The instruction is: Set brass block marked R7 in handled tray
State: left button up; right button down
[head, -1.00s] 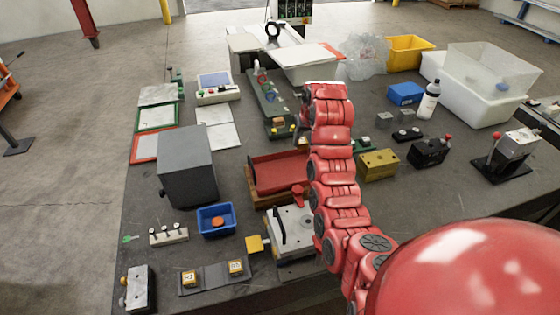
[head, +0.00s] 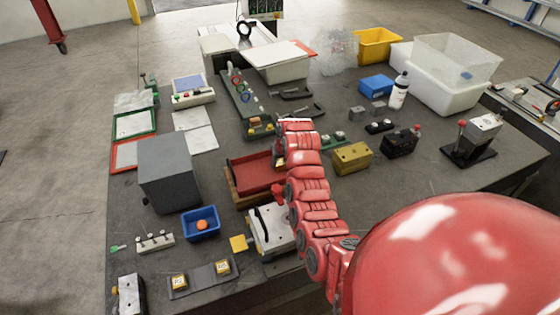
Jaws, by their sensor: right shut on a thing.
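My right gripper (head: 281,150) is at the far end of my red arm, just above the back right corner of a red tray (head: 258,172) in a wooden frame. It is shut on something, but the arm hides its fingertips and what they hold. Two small yellow, brass-like blocks with pale labels, a left one (head: 179,281) and a right one (head: 222,267), sit on a dark plate (head: 200,280) at the front left; I cannot read their marks surely. I cannot tell which tray is the handled one. My left gripper is not in view.
A grey box (head: 168,172), a blue bin (head: 200,223) with an orange piece and a white device (head: 270,230) with a black handle crowd the left. A long grey-green board (head: 243,98) lies behind. A brass block with holes (head: 352,158) stands right of my arm.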

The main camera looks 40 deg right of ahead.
jog(key=c, duration=0.7)
grip_release()
jog(key=shift+c, duration=0.2)
jog(key=shift+r+p, duration=0.2)
jog(key=shift+p, duration=0.1)
jog(key=shift+s+r+b, duration=0.15)
jog(key=shift+r+b, duration=0.25)
jog(key=shift+r, duration=0.05)
jog(key=b+v, duration=0.2)
jog(key=v, duration=0.2)
jog(key=p+v, duration=0.6)
jog(key=v, duration=0.1)
